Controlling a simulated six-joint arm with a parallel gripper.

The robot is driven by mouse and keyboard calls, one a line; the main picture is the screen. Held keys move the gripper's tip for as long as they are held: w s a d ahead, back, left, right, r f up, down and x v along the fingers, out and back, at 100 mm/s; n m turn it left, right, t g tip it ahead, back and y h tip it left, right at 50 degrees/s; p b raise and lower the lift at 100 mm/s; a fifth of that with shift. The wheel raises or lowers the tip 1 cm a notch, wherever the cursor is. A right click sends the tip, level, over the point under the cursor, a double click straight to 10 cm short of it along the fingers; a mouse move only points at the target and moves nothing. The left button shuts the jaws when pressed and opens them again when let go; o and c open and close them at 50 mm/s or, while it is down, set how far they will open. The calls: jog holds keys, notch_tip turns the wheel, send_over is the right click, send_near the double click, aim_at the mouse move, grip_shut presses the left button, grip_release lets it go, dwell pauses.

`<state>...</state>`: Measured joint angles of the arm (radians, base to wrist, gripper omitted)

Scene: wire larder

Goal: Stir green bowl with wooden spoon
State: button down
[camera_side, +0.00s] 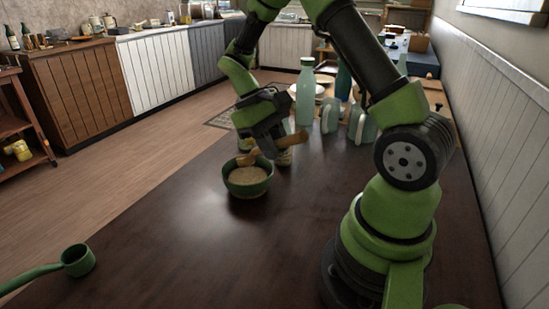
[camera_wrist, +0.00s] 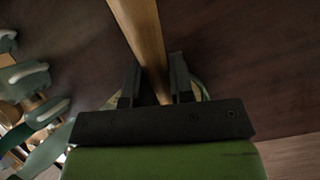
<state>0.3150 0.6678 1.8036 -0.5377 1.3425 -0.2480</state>
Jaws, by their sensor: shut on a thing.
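The green bowl (camera_side: 237,190) stands upright on the dark table in the side view, filled with a tan, grainy-looking content. My gripper (camera_side: 266,143) is just above and behind the bowl, pointing down. It is shut on the wooden spoon (camera_side: 293,139), whose lower end (camera_side: 245,159) shows at the bowl's back rim. I cannot tell whether that end touches the content. In the wrist view the spoon's handle (camera_wrist: 140,28) runs between the two fingers of my gripper (camera_wrist: 156,80). A sliver of a pale green rim shows behind the right finger; the rest is hidden.
A green ladle-like cup (camera_side: 79,260) lies at the table's front left. A pale green bottle (camera_side: 305,95) and pale green jugs (camera_side: 361,126) stand behind and right of the bowl. The table in front of the bowl is clear.

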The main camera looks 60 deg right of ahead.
jog(key=shift+r, duration=4.25)
jog(key=w+r+g, duration=0.1)
jog(key=w+d+r+g+y, duration=0.1)
jog(key=g, duration=0.1)
jog(key=shift+w+d+r, duration=0.1)
jog(key=shift+w+r, duration=0.25)
jog(key=shift+r, duration=0.05)
jog(key=shift+s, duration=0.1)
